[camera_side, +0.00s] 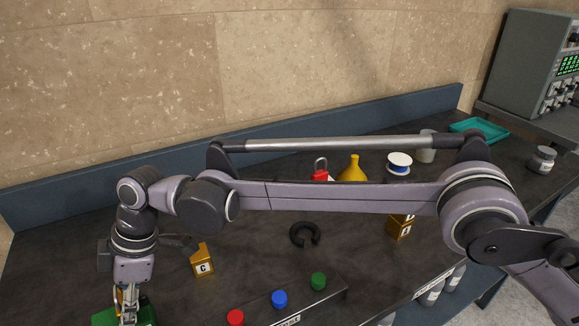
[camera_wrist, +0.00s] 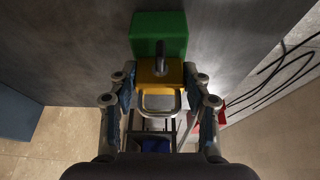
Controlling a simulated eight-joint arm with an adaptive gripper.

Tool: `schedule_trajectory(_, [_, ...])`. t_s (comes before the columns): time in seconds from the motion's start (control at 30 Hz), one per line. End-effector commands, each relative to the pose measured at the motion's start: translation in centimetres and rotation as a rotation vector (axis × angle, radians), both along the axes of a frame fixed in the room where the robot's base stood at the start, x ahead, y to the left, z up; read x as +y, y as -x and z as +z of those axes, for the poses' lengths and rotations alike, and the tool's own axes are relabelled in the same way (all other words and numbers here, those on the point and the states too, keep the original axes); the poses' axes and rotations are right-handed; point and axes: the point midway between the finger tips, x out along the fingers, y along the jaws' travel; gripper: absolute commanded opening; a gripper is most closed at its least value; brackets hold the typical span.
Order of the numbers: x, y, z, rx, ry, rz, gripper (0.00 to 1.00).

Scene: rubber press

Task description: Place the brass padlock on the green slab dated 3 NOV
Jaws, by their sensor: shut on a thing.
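My gripper (camera_side: 128,306) is low at the near left of the bench in the side view. In the wrist view my gripper (camera_wrist: 161,108) is shut on the brass padlock (camera_wrist: 150,78), whose silver shackle points toward the camera. The green slab (camera_wrist: 158,28) lies just beyond and partly behind the padlock there. In the side view the slab (camera_side: 106,317) shows beneath my gripper, cut off by the bottom edge. I cannot tell whether the padlock touches the slab. No date on the slab is readable.
A gold block marked C (camera_side: 203,261) stands right of my gripper. A rack with red, blue and green caps (camera_side: 290,307) is at the front. A black open ring (camera_side: 305,235), red padlock (camera_side: 320,175), yellow flask (camera_side: 353,170) and spool (camera_side: 399,164) are farther right.

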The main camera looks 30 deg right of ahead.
Motion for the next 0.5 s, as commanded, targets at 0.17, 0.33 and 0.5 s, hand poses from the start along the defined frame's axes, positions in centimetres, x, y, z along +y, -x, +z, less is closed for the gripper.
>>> schedule_trajectory(0.17, [0.0, -0.02, -0.11, 0.0, 0.0, 0.0, 0.07])
schedule_trajectory(0.33, [0.0, -0.02, -0.28, 0.0, 0.0, 0.0, 0.71])
schedule_trajectory(0.5, [-0.01, -0.01, -0.26, 0.0, 0.0, 0.0, 0.71])
